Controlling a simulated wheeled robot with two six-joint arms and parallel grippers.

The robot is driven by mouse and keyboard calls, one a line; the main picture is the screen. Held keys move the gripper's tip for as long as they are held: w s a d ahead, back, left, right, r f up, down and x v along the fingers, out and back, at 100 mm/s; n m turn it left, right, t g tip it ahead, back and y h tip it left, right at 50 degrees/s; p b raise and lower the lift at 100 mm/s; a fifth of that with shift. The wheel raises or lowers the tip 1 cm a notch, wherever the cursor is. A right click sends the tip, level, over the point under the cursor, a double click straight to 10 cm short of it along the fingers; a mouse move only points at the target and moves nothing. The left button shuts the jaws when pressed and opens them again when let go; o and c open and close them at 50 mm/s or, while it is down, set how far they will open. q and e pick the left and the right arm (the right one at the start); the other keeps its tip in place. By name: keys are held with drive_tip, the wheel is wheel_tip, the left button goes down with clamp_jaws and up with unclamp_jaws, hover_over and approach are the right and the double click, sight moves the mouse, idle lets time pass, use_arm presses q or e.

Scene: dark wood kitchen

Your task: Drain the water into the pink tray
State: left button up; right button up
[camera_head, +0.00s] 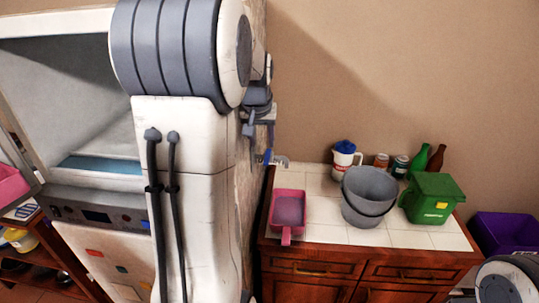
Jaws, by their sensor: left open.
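A pink tray (274,217) with a handle toward me sits at the left end of the white tiled counter. Its inside looks dull greyish pink, and I cannot tell whether it holds water. My left gripper (262,120) is open, partly hidden behind my large white left arm, above and behind the tray. It appears empty and apart from the tray. My right gripper is out of view; only part of my right arm shows at the bottom right corner. No water is clearly visible.
Grey buckets (368,188), a green bin (432,198), a white jug (343,160), jars (400,165) and bottles (436,158) crowd the counter (320,233). A purple crate (503,232) stands right. Another pink container (10,186) shows at the left edge. Tiles between tray and buckets are clear.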

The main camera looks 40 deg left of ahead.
sight(267, 159)
use_arm(q)
drive_tip(key=x, duration=0.2)
drive_tip(key=p+x, duration=0.1)
drive_tip(key=x, duration=0.1)
drive_tip(key=d+x, duration=0.1)
drive_tip(key=x, duration=0.1)
drive_tip(key=shift+w, duration=0.3)
drive_tip(key=shift+p+x, duration=0.4)
drive_tip(key=shift+x, duration=0.45)
drive_tip(key=shift+s+a, duration=0.1)
clamp_jaws()
